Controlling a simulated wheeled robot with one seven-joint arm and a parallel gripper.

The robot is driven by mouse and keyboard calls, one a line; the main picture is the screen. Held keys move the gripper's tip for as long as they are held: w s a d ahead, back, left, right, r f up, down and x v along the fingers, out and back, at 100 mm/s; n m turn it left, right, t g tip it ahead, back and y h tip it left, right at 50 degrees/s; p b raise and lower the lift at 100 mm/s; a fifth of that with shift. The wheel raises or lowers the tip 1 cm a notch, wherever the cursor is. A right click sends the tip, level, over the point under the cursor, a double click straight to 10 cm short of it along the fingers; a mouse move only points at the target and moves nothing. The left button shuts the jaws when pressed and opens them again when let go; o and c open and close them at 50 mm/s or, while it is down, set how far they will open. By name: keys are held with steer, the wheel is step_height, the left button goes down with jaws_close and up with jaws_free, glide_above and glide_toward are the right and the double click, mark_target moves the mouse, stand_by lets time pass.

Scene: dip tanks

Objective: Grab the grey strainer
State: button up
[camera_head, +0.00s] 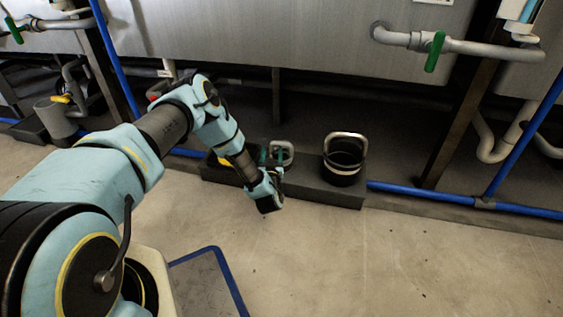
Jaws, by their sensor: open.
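A round, dark container (342,172) with a pale metal loop handle stands upright on a low dark block; I cannot tell if it is the grey strainer. A second item with a grey loop handle (287,151) is on the same block, mostly hidden behind my wrist. A grey cylinder (56,122) with a yellow part stands at the far left. My gripper (268,206) is open and points down in front of the block's left half, left of the dark container. It appears empty and apart from the container.
The low dark block (318,193) lies along the tank base. A blue pipe (430,191) runs along the floor to its right. A grey tank wall (280,45) with a green-handled valve (435,52) overhangs the block. The concrete floor (400,265) in front is clear.

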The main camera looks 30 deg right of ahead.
steer(key=shift+x, duration=1.15)
jaws_close()
